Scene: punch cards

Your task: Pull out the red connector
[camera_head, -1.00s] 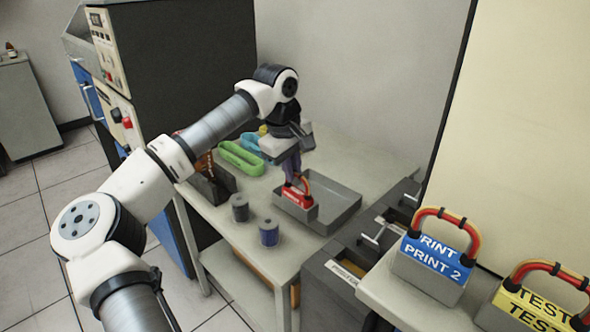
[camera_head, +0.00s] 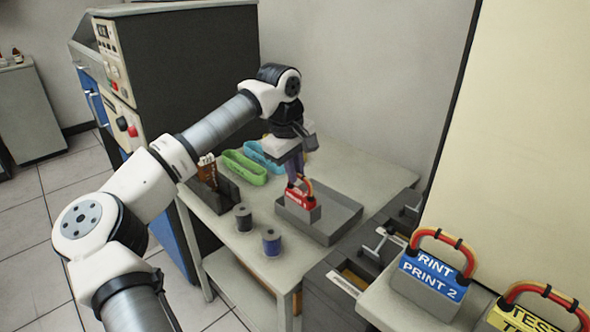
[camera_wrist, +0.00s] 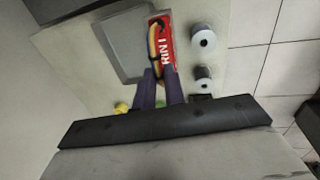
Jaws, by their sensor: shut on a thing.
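The red connector (camera_head: 302,201) has a red label, a grey body and a red arched handle with black ends. It is at the left front part of a grey tray (camera_head: 345,217) on the table. My gripper (camera_head: 298,180) reaches down from above, and its fingers are shut on the handle. In the wrist view, my gripper's fingers (camera_wrist: 158,78) meet the handle beside the red label of the connector (camera_wrist: 168,42). I cannot tell whether the connector's base touches the tray.
Green (camera_head: 244,167) and cyan (camera_head: 262,154) loops lie behind. A blue connector (camera_head: 431,273) and a yellow connector (camera_head: 525,318) are at right. A dark machine (camera_head: 185,90) stands left.

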